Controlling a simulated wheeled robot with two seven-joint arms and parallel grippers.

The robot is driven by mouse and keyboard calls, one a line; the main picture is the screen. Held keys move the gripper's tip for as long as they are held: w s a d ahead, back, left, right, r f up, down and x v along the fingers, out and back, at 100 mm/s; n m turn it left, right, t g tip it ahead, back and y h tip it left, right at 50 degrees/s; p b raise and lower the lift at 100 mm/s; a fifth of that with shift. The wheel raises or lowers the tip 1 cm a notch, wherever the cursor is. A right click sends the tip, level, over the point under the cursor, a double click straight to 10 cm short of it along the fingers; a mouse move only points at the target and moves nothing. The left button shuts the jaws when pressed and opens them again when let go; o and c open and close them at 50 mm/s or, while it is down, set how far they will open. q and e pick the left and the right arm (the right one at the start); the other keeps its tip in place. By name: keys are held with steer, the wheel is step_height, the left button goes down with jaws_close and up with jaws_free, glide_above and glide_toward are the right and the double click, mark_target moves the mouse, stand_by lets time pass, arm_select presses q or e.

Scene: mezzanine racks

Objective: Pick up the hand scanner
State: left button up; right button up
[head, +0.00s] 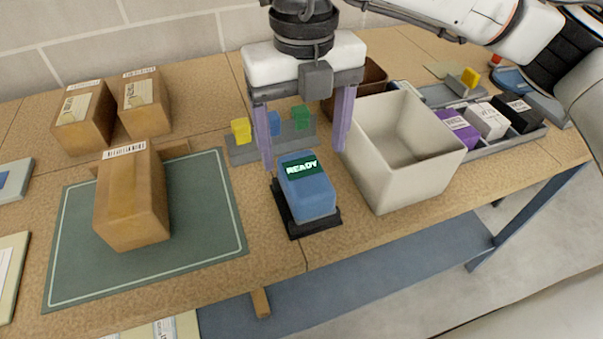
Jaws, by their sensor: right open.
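The hand scanner (310,200) is a blue block with a green display reading "READY". It sits in a black cradle (312,228) near the front of the table. My right gripper (305,158) points down above and slightly behind it, with its two purple fingers spread wide apart. One finger shows left of the scanner and the other right of its top. Nothing is held between them. Whether the fingers touch the scanner cannot be told, but they look apart from it. My left gripper is not in view.
A cream bin (408,180) stands close on the right. Behind the scanner is a grey rack (245,153) with coloured blocks. A cardboard box (132,200) rests on a green mat (205,245) at left. A tray (483,141) of small boxes is at right.

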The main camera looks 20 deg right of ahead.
mark_target(305, 173)
step_height(305, 173, down, 8)
steer(key=shift+s+d+p, duration=0.1)
steer(key=shift+d+p, duration=0.05)
steer(key=shift+p, duration=0.55)
steer(key=shift+f, duration=0.35)
steer(key=shift+f+b, duration=0.2)
steer(key=shift+b, duration=0.3)
steer(key=shift+c, duration=0.4)
steer(key=c, duration=1.3)
